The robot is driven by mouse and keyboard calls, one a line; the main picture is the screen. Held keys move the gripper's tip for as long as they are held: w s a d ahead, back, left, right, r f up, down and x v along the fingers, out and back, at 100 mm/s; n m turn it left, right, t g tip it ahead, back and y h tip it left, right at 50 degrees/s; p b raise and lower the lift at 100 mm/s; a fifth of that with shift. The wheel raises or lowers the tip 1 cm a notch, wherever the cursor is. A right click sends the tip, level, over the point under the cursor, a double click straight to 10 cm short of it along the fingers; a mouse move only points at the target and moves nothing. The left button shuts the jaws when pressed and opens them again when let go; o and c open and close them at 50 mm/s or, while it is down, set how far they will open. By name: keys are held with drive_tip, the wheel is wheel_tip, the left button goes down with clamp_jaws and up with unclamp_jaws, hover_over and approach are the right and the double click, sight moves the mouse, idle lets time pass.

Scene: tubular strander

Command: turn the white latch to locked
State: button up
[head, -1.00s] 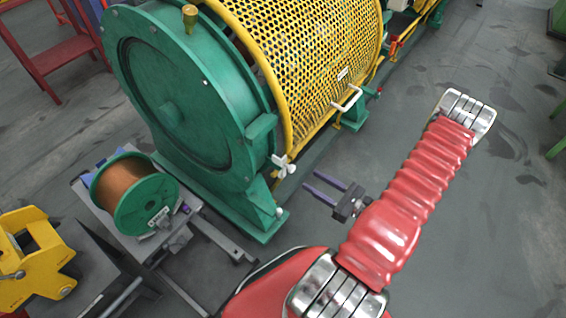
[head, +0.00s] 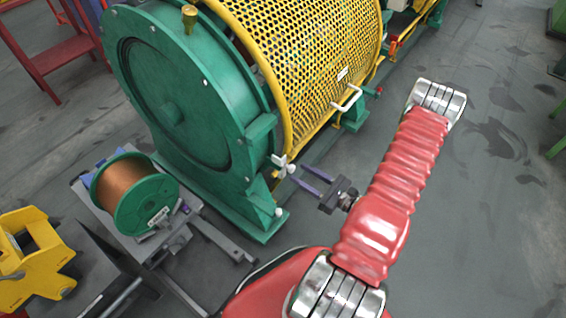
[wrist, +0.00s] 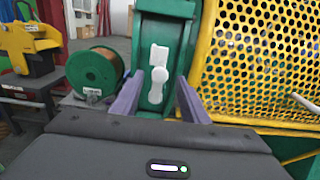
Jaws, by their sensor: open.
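The white latch (head: 281,163) sits on the green housing at the lower edge of the yellow mesh guard. In the wrist view the white latch (wrist: 158,70) shows as an upright white piece with a rounded knob on a green post, ahead and between my fingers. My gripper (head: 308,180) is open, its two purple fingers pointing at the latch from the right in the head view. In the wrist view my gripper (wrist: 157,98) has one finger on each side of the latch's lower part. I cannot tell whether either finger touches it.
The yellow mesh guard (head: 310,60) with a white handle (head: 347,99) lies right of the green housing (head: 175,100). A copper wire spool (head: 134,193) stands on a grey stand at left. A yellow bracket (head: 33,262) is further left.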

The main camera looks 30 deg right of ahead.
sight(285, 164)
drive_tip(key=shift+x, duration=4.45)
drive_tip(key=shift+c, duration=0.3)
clamp_jaws()
drive_tip(key=shift+d, duration=0.2)
drive_tip(key=shift+a, duration=0.1)
